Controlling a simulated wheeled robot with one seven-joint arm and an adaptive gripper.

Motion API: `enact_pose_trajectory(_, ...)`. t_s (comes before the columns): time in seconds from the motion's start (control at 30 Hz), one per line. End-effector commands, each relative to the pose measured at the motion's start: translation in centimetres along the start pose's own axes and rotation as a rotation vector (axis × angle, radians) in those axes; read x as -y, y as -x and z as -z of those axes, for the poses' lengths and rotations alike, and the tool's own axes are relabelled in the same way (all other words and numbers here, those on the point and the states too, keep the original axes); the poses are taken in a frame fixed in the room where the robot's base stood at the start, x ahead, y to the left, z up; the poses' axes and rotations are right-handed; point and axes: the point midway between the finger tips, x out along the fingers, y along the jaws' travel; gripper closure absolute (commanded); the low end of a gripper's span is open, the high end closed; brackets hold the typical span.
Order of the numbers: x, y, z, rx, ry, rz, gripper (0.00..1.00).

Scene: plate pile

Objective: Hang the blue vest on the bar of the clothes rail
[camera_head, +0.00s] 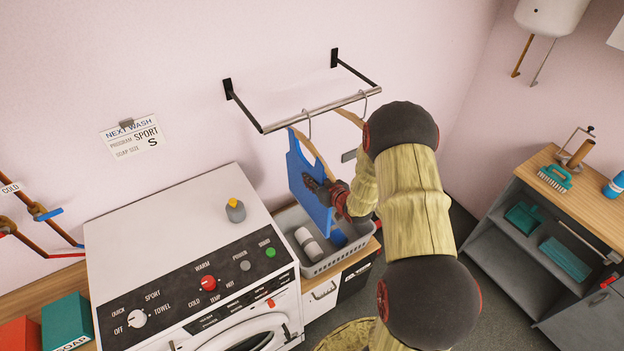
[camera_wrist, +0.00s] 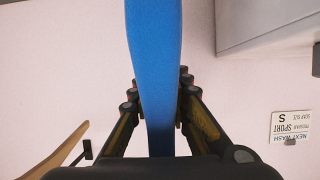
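The blue vest (camera_head: 305,176) hangs on a wooden hanger (camera_head: 310,146) below the clothes rail (camera_head: 318,106). My gripper (camera_head: 322,190) is shut on the vest's right side. In the wrist view the blue vest (camera_wrist: 154,60) runs between the fingers of my gripper (camera_wrist: 158,100), which press it from both sides. My arm hides part of the scene to the right of the vest.
A second hanger (camera_head: 350,118) is on the bar to the right, partly behind my arm. A shelf unit (camera_head: 540,215) is at right.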

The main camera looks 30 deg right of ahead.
Motion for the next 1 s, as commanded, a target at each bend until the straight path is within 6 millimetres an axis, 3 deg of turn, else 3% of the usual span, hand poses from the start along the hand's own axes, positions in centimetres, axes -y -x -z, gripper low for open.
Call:
enact_pose_trajectory(0.23,0.0,0.0,-0.1,0.001,0.0,0.0,0.66)
enact_pose_trajectory(0.63,0.0,0.7,-0.1,0.002,-0.001,0.0,0.66)
enact_pose_trajectory(0.77,-0.1,2.6,0.0,0.001,-0.001,-0.002,0.66)
enact_pose_trajectory(1.0,-0.1,7.6,0.0,0.001,-0.001,-0.004,0.66)
